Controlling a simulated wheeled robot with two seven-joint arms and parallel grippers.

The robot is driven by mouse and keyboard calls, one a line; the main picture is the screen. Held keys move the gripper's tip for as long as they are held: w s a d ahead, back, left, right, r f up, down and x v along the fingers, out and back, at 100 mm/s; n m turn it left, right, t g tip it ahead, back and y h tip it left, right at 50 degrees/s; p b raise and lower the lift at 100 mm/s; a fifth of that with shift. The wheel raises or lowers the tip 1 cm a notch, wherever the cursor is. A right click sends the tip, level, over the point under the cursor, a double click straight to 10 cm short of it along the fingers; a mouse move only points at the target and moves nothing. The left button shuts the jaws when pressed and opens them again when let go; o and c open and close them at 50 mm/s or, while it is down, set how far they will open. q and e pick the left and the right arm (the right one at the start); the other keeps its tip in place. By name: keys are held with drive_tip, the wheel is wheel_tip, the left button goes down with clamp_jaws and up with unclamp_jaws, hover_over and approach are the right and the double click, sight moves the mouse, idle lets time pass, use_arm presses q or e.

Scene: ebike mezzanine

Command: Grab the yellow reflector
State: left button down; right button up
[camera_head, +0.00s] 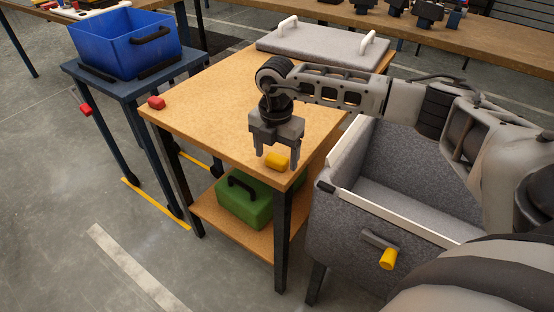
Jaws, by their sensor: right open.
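The yellow reflector (277,161) is a small rounded block on the wooden table (215,108), near its front right corner. My right gripper (276,158) points down over it with its fingers apart. The reflector shows between and just behind or below the fingers. I cannot tell whether the fingers touch it. My left gripper is not in view.
A grey padded lid (322,43) with white handles lies at the back. A grey bin (345,215) stands to the right. A green case (245,197) is on the lower shelf. A blue crate (95,45) stands left.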

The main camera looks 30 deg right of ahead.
drive_tip(key=shift+f, duration=0.25)
drive_tip(key=c, duration=1.1)
drive_tip(key=shift+r, duration=0.1)
